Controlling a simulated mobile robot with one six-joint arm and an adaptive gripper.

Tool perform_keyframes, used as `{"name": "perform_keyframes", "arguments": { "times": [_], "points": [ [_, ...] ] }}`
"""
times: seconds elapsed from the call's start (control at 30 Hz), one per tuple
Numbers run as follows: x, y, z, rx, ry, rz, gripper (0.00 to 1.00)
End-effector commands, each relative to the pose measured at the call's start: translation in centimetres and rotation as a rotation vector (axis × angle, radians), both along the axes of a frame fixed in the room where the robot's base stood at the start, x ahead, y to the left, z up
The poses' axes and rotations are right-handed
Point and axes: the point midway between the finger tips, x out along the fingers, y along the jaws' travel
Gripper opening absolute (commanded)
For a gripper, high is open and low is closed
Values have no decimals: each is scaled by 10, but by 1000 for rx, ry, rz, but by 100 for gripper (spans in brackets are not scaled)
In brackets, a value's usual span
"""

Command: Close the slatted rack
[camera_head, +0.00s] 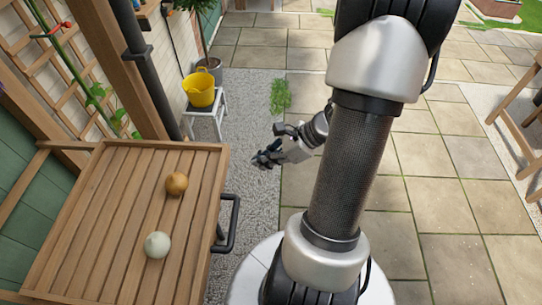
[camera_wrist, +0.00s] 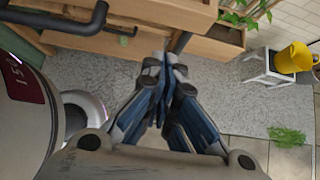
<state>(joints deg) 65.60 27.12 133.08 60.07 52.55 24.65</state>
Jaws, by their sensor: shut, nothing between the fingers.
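A wooden slatted surface (camera_head: 110,235) fills the lower left of the head view, with a black bar handle (camera_head: 233,225) at its right side. I cannot tell whether this surface is the rack itself or the top over it. In the wrist view, wooden fronts (camera_wrist: 165,12) cross the top, with a black bar (camera_wrist: 65,22) at upper left. A wooden box-like part (camera_wrist: 215,42) sticks out there; its inside is partly visible. My gripper (camera_head: 266,157) is shut and empty above the gravel, apart from the woodwork; its fingers also show in the wrist view (camera_wrist: 166,68).
A brown onion (camera_head: 176,183) and a pale round vegetable (camera_head: 157,245) lie on the slats. A yellow bucket (camera_head: 199,88) stands on a white stool (camera_head: 205,115) at the back. A green plant (camera_head: 280,96) grows at the gravel's edge. Paving at right is largely clear.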

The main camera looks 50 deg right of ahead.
Motion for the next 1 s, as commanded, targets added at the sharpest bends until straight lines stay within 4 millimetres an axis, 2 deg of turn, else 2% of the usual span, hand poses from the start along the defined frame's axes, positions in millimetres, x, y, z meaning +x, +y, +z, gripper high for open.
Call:
{"name": "perform_keyframes", "arguments": {
  "times": [0.03, 0.17, 0.3, 0.47, 1.0],
  "points": [
    [7, 6, -12, 2, 3, 4, 0],
    [21, 18, -31, 1, 2, 4, 0],
    [39, 31, -28, -3, -1, 6, 0],
    [50, 39, -28, -3, 0, 3, 0],
    [56, 42, -27, -2, -1, 2, 0]
  ]
}}
